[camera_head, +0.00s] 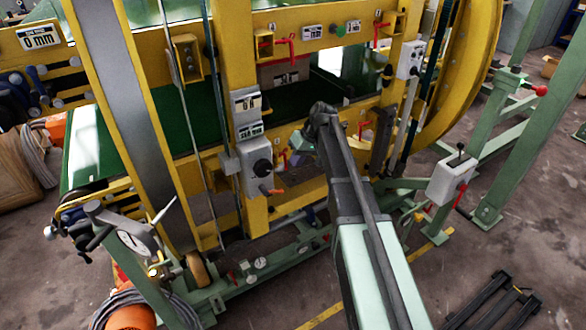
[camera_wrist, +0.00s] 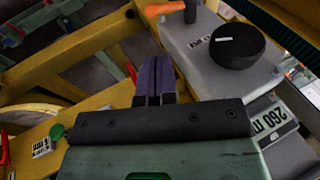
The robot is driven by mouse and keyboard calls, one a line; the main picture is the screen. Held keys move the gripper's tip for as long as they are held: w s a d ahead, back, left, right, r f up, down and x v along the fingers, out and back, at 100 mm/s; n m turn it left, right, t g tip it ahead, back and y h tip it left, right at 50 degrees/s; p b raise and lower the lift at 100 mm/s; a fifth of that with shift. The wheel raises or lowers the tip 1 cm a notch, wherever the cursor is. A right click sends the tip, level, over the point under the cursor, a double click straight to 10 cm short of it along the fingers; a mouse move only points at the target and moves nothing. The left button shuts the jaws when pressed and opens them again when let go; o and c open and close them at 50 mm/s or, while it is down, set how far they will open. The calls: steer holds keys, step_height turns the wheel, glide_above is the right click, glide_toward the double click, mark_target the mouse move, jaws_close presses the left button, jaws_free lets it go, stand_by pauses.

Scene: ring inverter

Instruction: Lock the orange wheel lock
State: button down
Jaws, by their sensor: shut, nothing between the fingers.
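An orange handle (camera_head: 271,190) sticks out from the lower end of a grey control box (camera_head: 252,158) on the yellow post. It also shows at the top edge of the wrist view (camera_wrist: 165,8), with the box (camera_wrist: 205,65) and its black knob (camera_wrist: 236,45). I cannot tell surely whether this handle is the wheel lock. My gripper (camera_wrist: 154,65) has purple fingers, pressed together and empty. They are beside the box, apart from the handle. In the head view my gripper is small, right of the box and partly hidden by my arm.
Yellow frame beams surround the gripper. Red handles (camera_head: 291,45) sit higher on the frame. A grey box with a red lever (camera_head: 452,180) stands at right. A round orange object (camera_head: 131,317) is at bottom left.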

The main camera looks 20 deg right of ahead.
mark_target(281, 190)
steer(key=b+x, duration=0.9)
steer(key=x, duration=0.2)
steer(key=shift+f, duration=0.3)
steer(key=shift+w+a+f+b, duration=0.1)
steer(key=shift+a+f+b, duration=0.15)
steer(key=shift+f+b, duration=0.25)
steer(key=shift+r, duration=0.25)
steer(key=shift+a+f, duration=0.1)
steer(key=shift+f, duration=0.05)
